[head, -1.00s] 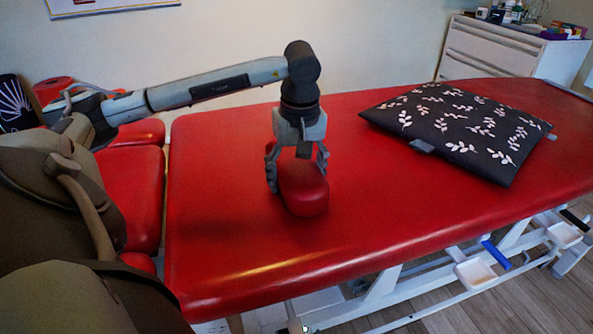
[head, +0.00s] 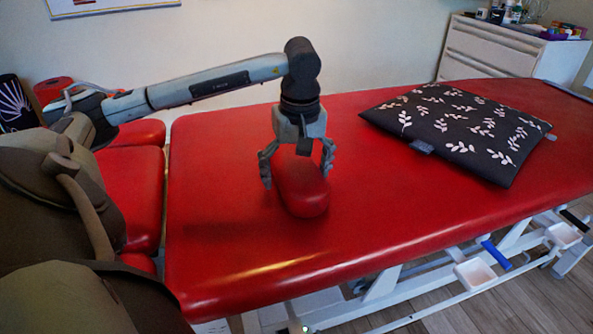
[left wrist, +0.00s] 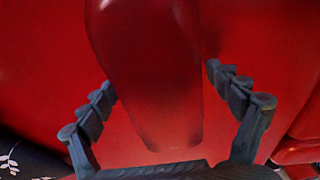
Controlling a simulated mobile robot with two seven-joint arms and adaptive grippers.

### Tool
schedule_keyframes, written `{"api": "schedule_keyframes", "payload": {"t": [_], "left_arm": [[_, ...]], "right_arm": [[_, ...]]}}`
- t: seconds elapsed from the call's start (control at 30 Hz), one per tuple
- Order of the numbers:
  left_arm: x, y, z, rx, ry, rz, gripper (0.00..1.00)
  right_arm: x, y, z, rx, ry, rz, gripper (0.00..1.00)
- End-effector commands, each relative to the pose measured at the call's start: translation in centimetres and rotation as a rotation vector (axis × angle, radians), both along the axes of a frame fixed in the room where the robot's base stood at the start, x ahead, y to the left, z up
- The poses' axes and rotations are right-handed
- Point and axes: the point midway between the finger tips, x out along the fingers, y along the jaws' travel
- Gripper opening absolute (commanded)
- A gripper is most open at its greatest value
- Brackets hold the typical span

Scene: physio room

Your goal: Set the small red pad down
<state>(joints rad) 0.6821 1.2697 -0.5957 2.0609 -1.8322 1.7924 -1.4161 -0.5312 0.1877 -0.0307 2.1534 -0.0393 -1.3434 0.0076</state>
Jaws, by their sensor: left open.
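The small red pad (head: 303,192) lies on the red treatment table (head: 230,230), towards its left part, and shows as a rounded bolster. My left gripper (head: 297,172) is directly above and around it, pointing down. Its fingers are spread open on both sides of the pad. In the left wrist view the pad (left wrist: 150,70) lies between the open fingers (left wrist: 163,95), with a gap on each side. My right gripper is not in view.
A black cushion with white leaf patterns (head: 455,128) lies on the table to the right of the pad. A white drawer cabinet (head: 490,52) stands at the back right. The table top in front of the pad and between pad and cushion is bare.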

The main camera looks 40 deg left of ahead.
Motion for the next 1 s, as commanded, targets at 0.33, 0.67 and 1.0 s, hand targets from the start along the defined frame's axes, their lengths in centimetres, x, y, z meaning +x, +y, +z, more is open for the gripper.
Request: {"api": "schedule_keyframes", "payload": {"t": [0.33,0.67,1.0], "left_arm": [[-0.2,-0.7,7.7,-0.001,-0.008,-0.002,0.91],[-0.5,-1.1,11.4,0.000,-0.003,-0.001,0.91],[-0.5,-1.1,11.4,0.000,-0.002,0.000,0.91]], "right_arm": [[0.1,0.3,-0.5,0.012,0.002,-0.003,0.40],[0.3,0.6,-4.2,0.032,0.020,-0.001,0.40],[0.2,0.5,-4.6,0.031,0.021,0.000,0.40]]}}
